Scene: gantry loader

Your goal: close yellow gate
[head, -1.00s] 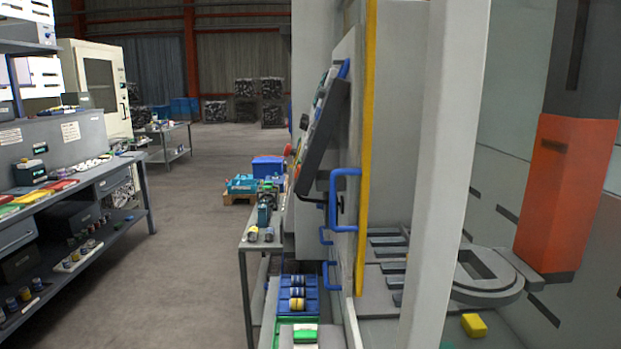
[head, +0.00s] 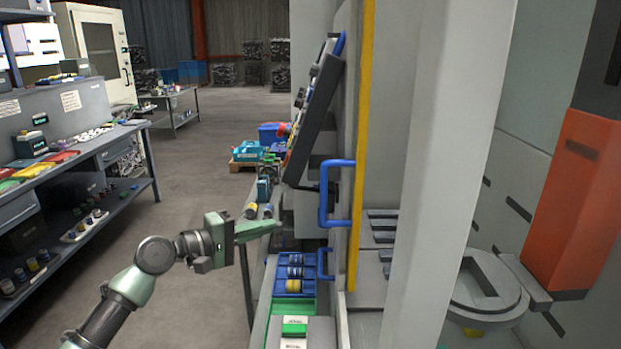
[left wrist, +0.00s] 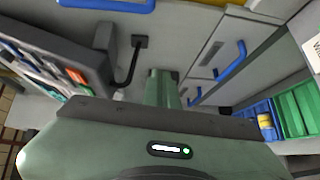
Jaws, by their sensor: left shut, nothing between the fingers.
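The yellow gate is a grey panel with a yellow vertical edge (head: 361,150) on the machine in the middle of the head view. The machine's inside shows in the gap to its right. My right gripper is not in view.
A dark control panel (head: 312,120) juts out above my left gripper. A narrow bench with blue bins (head: 290,272) stands below it. An orange block (head: 575,200) hangs inside the machine. The floor (head: 205,165) at left is clear up to a workbench.

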